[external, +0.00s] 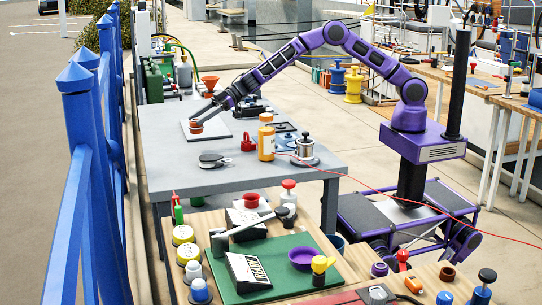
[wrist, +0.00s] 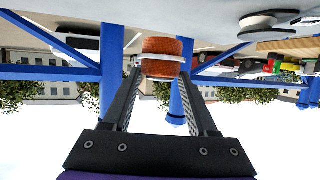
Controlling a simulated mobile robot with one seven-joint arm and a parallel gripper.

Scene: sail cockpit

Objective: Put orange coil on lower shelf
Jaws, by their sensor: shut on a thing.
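The orange coil (external: 196,127) is a short orange-brown spool with a pale band around its middle. My gripper (external: 203,114) is shut on it above a white square plate (external: 220,134) on the grey table. I cannot tell whether the coil touches the plate. In the wrist view, the coil (wrist: 162,46) sits between the two fingertips of my gripper (wrist: 161,70), which hide part of its sides. I cannot clearly pick out a lower shelf in either view.
An orange bottle (external: 266,143), a red clamp-like part (external: 247,142), a metal pot (external: 305,148) and a black flat item (external: 212,160) stand on the grey table (external: 230,178). A blue fence (external: 85,150) runs along the left.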

